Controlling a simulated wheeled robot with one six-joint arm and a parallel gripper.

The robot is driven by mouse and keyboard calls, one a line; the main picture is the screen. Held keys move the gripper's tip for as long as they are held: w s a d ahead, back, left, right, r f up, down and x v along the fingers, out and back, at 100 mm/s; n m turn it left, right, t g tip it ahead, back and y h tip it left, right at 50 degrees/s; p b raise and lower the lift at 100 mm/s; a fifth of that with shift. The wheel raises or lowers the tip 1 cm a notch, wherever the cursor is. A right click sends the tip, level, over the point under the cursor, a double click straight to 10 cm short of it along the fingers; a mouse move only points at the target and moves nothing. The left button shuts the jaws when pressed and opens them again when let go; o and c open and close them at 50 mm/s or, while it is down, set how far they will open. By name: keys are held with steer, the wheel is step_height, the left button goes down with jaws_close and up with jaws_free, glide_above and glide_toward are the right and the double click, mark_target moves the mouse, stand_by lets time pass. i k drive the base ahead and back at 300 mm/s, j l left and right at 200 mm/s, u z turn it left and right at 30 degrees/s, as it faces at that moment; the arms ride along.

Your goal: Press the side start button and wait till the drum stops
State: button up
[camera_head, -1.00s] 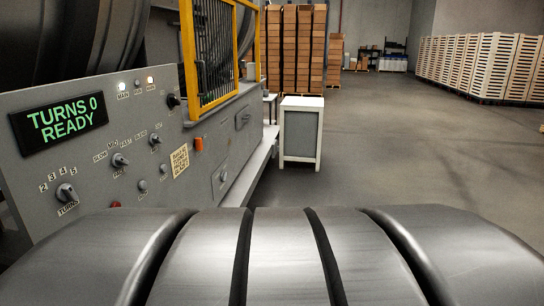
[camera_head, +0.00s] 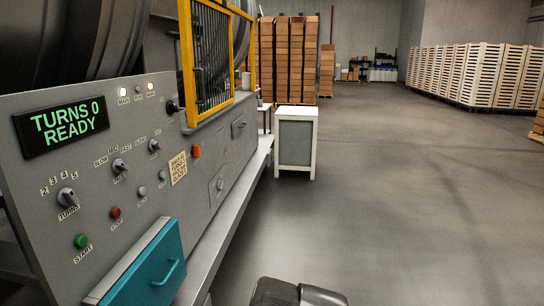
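The drum machine's grey control panel (camera_head: 105,165) fills the left of the view. Its green start button (camera_head: 81,241) sits low on the panel, with a red stop button (camera_head: 116,212) up and to its right. The display (camera_head: 62,126) reads "TURNS 0 READY" in green. The dark drum (camera_head: 75,40) shows at the top left behind the panel. A dark rounded part of my own arm (camera_head: 298,292) shows at the bottom edge. My gripper is not in view.
A teal drawer front with a handle (camera_head: 150,268) sticks out below the panel. A yellow-framed guard (camera_head: 208,62) stands above the panel. A white-framed grey cabinet (camera_head: 296,142) stands past the machine. The floor to the right is clear, with stacked crates (camera_head: 478,75) farther back.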

mark_target(80, 240)
steer(key=u, duration=1.55)
